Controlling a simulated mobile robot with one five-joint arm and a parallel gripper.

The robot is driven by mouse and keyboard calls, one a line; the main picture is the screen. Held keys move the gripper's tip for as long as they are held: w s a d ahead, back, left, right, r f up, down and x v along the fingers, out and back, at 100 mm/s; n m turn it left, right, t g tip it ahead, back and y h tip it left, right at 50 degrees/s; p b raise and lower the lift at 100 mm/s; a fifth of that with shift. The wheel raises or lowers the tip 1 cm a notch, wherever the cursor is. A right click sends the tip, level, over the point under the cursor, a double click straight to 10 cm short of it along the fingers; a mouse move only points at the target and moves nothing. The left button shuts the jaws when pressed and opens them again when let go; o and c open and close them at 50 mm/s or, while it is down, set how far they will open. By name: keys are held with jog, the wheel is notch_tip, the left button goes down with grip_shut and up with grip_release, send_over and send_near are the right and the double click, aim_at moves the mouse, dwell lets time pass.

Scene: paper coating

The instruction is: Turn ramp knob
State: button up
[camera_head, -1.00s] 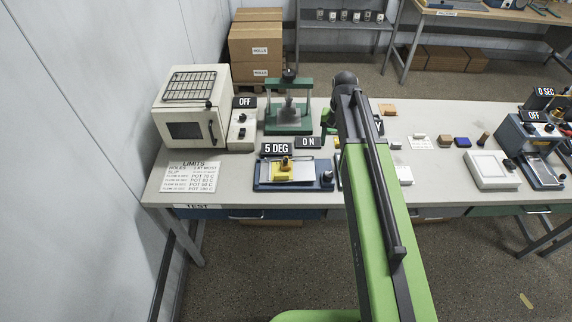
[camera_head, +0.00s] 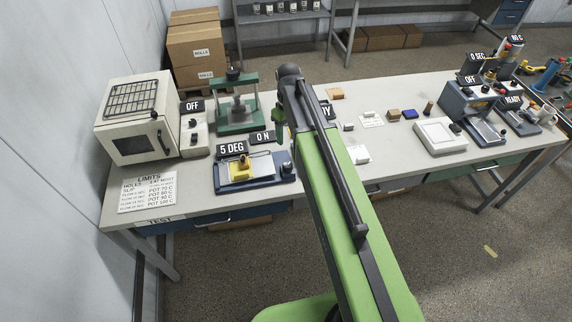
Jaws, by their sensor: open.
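A blue-based device (camera_head: 256,184) with a tilted plate, a yellow block (camera_head: 238,167) and a "5 DEG" sign (camera_head: 232,149) sits near the front left of the bench. A dark knob (camera_head: 287,168) is at its right end; it looks like the ramp knob, but its marking is too small to read. My green arm reaches over the bench just right of this device. Its end bends down beyond the arm, and my gripper's fingers are hidden behind it.
An oven (camera_head: 135,118) and an "OFF" control box (camera_head: 194,132) stand at left. A white tray (camera_head: 440,134) and several small blocks lie to the right.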

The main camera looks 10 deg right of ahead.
aim_at(287, 165)
notch_tip(287, 165, down, 18)
jog(key=b, duration=1.7)
jog(key=shift+r, duration=0.35)
grip_shut()
